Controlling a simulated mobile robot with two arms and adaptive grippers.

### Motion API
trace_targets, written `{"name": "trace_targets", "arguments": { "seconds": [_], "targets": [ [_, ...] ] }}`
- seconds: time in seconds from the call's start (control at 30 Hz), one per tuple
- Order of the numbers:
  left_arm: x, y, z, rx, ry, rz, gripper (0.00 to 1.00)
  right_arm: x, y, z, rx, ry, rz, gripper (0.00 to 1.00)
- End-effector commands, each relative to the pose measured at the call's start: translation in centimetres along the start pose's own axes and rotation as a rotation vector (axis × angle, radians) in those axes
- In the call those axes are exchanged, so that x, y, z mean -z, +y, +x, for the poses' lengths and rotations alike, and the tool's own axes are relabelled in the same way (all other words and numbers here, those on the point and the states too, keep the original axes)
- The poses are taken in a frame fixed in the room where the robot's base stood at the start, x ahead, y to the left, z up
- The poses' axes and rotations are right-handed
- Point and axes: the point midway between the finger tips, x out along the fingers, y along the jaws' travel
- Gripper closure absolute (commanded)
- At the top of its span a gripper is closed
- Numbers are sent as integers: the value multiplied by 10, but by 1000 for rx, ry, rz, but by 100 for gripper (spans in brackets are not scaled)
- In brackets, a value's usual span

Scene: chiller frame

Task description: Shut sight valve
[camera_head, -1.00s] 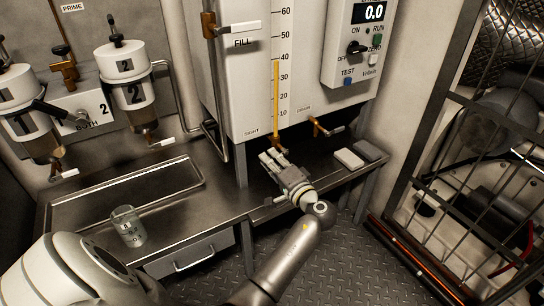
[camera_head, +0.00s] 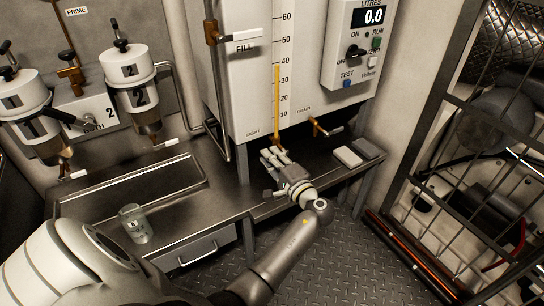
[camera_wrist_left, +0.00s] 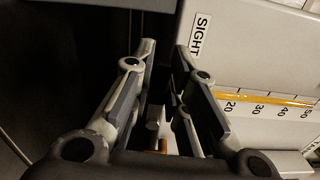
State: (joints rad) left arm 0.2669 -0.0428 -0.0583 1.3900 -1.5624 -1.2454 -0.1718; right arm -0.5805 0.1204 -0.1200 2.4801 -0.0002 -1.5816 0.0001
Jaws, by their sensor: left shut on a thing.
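My left gripper (camera_head: 273,154) is under the front of the white tank (camera_head: 236,90), just below the sight gauge (camera_head: 277,95). The gauge's amber column stands a little below the 40 mark. The sight valve's brass (camera_head: 277,140) shows only slightly above my fingers; its lever is mostly hidden there. In the left wrist view, a small grey piece (camera_wrist_left: 155,122) and a bit of brass (camera_wrist_left: 163,146) show between the fingers of my left gripper (camera_wrist_left: 163,48), beside the SIGHT label. The gripper is shut on the sight valve lever, whose angle I cannot tell. My right gripper is out of view.
A digital meter (camera_head: 358,45) reads 0.0. A clear beaker (camera_head: 135,223) stands at left. A barred frame (camera_head: 450,150) bounds the right side.

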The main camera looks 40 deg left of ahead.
Motion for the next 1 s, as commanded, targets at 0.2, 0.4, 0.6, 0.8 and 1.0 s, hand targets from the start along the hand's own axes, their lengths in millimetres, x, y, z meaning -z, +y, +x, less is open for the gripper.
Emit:
{"name": "trace_targets", "arguments": {
  "seconds": [0.2, 0.4, 0.6, 0.8, 1.0],
  "targets": [
    [1, -8, 2, 15, 3, 3, 100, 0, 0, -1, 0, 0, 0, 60],
    [2, -9, 2, 17, 3, 1, 100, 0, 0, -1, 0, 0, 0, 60],
    [1, -8, 2, 15, 2, 0, 64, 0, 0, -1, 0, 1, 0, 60],
    [1, -5, 1, 9, 1, 2, 64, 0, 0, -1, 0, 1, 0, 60],
    [1, -3, -9, 6, 1, 2, 64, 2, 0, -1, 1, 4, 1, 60]
  ]
}}
